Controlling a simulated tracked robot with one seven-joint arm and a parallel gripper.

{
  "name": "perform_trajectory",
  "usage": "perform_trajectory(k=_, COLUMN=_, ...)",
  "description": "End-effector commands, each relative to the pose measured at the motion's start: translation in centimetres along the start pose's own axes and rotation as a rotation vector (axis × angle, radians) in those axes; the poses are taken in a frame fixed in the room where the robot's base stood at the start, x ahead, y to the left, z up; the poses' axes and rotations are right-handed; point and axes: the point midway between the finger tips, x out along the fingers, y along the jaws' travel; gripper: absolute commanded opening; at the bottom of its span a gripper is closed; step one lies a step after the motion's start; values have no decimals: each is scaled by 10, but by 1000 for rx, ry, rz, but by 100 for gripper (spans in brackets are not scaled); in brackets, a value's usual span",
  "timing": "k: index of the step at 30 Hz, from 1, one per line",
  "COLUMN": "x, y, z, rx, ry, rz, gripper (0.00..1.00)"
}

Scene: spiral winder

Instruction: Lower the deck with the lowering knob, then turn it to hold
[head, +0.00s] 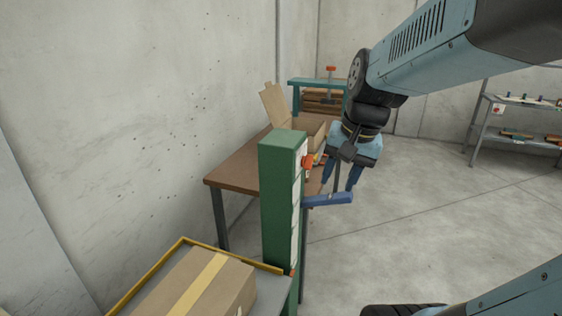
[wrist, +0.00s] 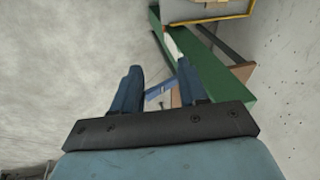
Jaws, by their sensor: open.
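A green post (head: 275,190) stands in the middle of the head view, with white label panels on its right face. An orange-red knob (head: 308,161) sits high on that face. A blue lever (head: 327,199) sticks out to the right below it; it also shows between my fingers in the wrist view (wrist: 160,91). The deck (head: 182,241) is a yellow-rimmed platform at lower left, bearing a taped cardboard box (head: 205,285). My gripper (head: 341,187) is open and points down just above the lever, right of the knob. Whether a finger touches the lever is unclear.
A green-framed bench (head: 318,82) is farther back. A grey shelf (head: 515,138) stands at far right. The floor (head: 430,200) right of the post is clear.

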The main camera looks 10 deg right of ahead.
Motion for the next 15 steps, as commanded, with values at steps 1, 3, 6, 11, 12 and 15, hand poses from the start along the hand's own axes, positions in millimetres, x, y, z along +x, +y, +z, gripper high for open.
perform_trajectory(k=1, x=9, y=-1, z=-6, rx=70, ry=-42, rz=-6, gripper=43)
perform_trajectory(k=3, x=20, y=-4, z=-14, rx=164, ry=-95, rz=-20, gripper=43)
perform_trajectory(k=6, x=35, y=-7, z=-24, rx=301, ry=-172, rz=-42, gripper=43)
perform_trajectory(k=11, x=59, y=-11, z=-43, rx=524, ry=-297, rz=-82, gripper=43)
perform_trajectory(k=12, x=65, y=-11, z=-48, rx=579, ry=-329, rz=-93, gripper=43)
perform_trajectory(k=15, x=78, y=-12, z=-61, rx=719, ry=-409, rz=-122, gripper=43)
